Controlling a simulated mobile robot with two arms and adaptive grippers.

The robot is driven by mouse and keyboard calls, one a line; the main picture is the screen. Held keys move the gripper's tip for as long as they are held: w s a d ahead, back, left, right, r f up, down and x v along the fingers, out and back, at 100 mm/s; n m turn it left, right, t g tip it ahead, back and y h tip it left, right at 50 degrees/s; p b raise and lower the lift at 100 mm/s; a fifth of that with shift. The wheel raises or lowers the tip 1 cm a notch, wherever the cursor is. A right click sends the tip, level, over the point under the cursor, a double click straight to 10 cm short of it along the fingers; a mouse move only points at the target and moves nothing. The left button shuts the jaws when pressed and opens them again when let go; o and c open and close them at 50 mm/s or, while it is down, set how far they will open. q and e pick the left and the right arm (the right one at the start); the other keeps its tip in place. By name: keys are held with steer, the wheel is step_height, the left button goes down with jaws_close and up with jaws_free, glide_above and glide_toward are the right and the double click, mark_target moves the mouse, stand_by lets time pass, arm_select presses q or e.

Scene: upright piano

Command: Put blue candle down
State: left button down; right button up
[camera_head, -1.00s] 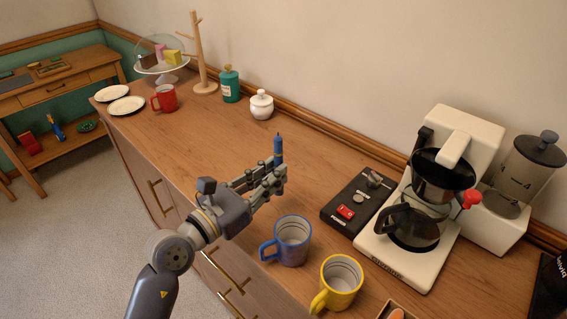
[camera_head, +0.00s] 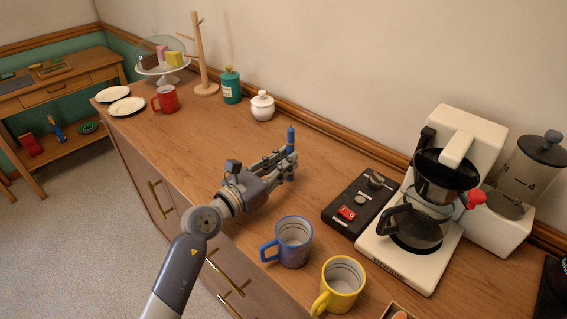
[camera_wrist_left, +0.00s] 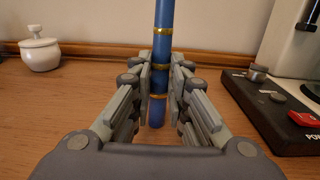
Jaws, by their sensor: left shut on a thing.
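The blue candle (camera_head: 291,138) is upright between the fingers of my left gripper (camera_head: 283,163), above or on the wooden counter. In the left wrist view the candle (camera_wrist_left: 163,30) is blue with gold bands, and the left gripper (camera_wrist_left: 159,85) is shut on it from both sides. Its lower end shows below the fingers, close to the counter top; I cannot tell whether it touches the wood. My right gripper is in neither view.
A blue mug (camera_head: 293,241) and yellow mug (camera_head: 341,284) stand in front. A black switch box (camera_head: 347,212) and coffee maker (camera_head: 410,250) are to the right. A white lidded jar (camera_head: 262,106) stands behind. Bare counter (camera_head: 200,135) lies left of the gripper.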

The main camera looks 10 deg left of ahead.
arm_select(q)
steer(key=c, duration=1.5)
jaws_free()
steer(key=shift+c, duration=0.2)
steer(key=shift+r, duration=0.1)
steer(key=v, duration=1)
steer(key=shift+s+a+f, duration=0.15)
steer(key=shift+s+f, duration=0.05)
steer(key=shift+s, duration=0.05)
steer(key=shift+b+v, duration=0.3)
steer(key=shift+v, duration=0.5)
steer(key=shift+r, duration=0.1)
